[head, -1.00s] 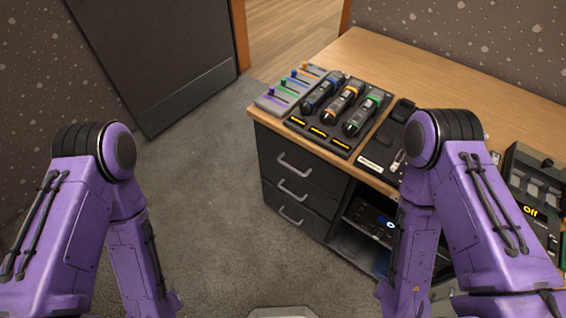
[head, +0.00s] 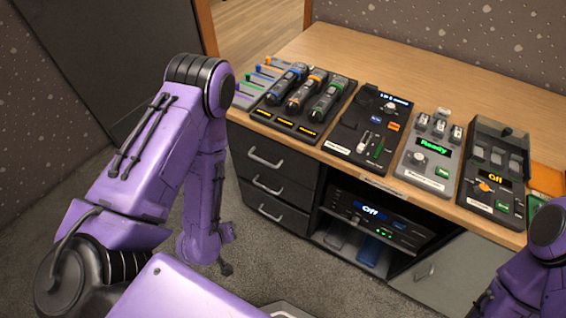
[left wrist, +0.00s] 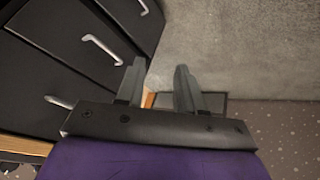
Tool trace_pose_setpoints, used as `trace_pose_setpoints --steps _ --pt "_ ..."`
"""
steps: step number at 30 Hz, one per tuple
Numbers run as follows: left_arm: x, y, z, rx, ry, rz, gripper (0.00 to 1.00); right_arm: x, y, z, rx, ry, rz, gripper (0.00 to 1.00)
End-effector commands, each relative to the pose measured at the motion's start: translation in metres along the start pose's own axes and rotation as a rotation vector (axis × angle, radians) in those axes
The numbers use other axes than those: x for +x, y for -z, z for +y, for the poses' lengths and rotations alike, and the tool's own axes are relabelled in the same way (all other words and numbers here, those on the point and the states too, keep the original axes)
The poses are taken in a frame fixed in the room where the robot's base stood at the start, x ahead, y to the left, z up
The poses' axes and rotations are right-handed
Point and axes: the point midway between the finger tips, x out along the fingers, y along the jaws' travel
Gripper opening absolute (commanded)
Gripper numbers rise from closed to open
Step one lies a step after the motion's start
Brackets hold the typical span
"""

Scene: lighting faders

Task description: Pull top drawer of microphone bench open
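The microphone bench (head: 404,190) has a wooden top and a black stack of three drawers at its left end. The top drawer (head: 292,160) is shut, with a silver bar handle (head: 265,158). In the left wrist view, drawer fronts with silver handles (left wrist: 102,50) lie to the left. My left gripper (left wrist: 160,80) is open and empty there, its two grey fingers apart, beside the drawer fronts and not touching a handle. In the head view my left arm stands left of the drawers and its fingers are not clear. My right gripper is out of view; only part of that arm shows at lower right.
On the bench top stand a microphone charging rack (head: 303,105), a mixer panel (head: 368,125) and further devices along the front. An open shelf with a lit unit (head: 375,215) is right of the drawers. Grey carpet (head: 268,252) in front is clear.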

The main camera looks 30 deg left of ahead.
Motion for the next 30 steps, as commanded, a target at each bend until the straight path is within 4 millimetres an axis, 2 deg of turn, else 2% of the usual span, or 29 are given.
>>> trace_pose_setpoints --steps 1,3,6,9,12,14,18,24,30 --pt "0.032 0.016 0.012 -0.134 -0.113 0.069 0.37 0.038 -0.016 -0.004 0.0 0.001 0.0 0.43" --pt "0.042 0.048 0.035 -0.329 -0.305 0.134 0.37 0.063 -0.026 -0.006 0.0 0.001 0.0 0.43" --pt "0.039 0.083 0.061 -0.573 -0.573 0.168 0.37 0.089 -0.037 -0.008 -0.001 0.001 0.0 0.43" --pt "0.025 0.103 0.077 -0.743 -0.777 0.152 0.37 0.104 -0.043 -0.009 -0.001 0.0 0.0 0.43" --pt "0.015 0.113 0.086 -0.826 -0.886 0.128 0.37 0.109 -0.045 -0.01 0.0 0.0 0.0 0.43" --pt "0.015 0.116 0.09 -0.84 -0.909 0.121 0.37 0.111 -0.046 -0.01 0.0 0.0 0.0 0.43" --pt "0.03 0.126 0.106 -0.836 -0.913 0.12 0.37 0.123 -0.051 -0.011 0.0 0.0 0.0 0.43" --pt "0.056 0.147 0.136 -0.836 -0.908 0.119 0.37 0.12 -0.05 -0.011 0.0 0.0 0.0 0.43" --pt "0.072 0.158 0.153 -0.836 -0.906 0.118 0.37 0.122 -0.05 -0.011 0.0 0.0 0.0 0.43"
